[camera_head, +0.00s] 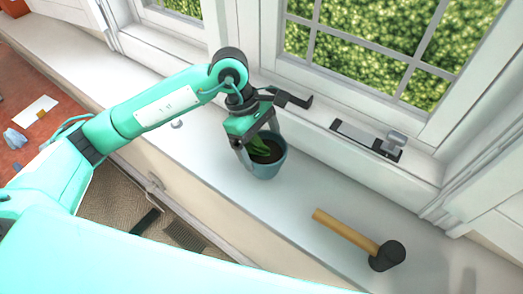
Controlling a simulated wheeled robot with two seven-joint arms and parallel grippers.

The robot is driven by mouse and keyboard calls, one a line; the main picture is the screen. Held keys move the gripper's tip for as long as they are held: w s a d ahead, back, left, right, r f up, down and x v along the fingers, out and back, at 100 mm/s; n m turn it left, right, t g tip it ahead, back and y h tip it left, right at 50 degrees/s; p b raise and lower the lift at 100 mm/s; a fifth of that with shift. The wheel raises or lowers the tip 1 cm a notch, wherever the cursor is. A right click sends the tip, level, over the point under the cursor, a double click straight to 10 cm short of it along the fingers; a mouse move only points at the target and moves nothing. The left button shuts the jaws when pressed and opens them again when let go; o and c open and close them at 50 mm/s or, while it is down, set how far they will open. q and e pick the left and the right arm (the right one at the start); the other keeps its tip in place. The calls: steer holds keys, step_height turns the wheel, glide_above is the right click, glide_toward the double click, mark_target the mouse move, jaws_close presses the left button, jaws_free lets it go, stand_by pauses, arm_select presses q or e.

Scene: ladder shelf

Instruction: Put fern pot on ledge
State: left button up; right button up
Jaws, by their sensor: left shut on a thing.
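The fern pot (268,169) is a blue-grey pot with dark soil and green leaves. It is upright at the white window ledge (330,198); I cannot tell whether its base touches the surface. My left gripper (254,158) reaches down from above and is shut on the fern pot at its left side. The gripper hides part of the plant and rim. My right gripper is not in view.
A mallet (345,232) with a wooden handle and black head lies on the ledge to the right of the pot. The window frame (345,110) with metal latches stands behind. The ledge is clear between pot and mallet.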

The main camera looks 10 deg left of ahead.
mark_target(261, 156)
arm_select(q)
steer(key=shift+f+p, duration=0.45)
steer(key=shift+f, duration=1.75)
steer(key=o, duration=1.1)
steer(key=shift+r, duration=0.25)
steer(key=b+v, duration=0.3)
steer(key=v, duration=0.7)
steer(key=shift+w+a+r+b, duration=0.1)
steer(key=shift+a+r+b, duration=0.1)
steer(key=shift+b, duration=0.2)
steer(key=shift+a+r, duration=0.2)
steer(key=shift+r, duration=0.4)
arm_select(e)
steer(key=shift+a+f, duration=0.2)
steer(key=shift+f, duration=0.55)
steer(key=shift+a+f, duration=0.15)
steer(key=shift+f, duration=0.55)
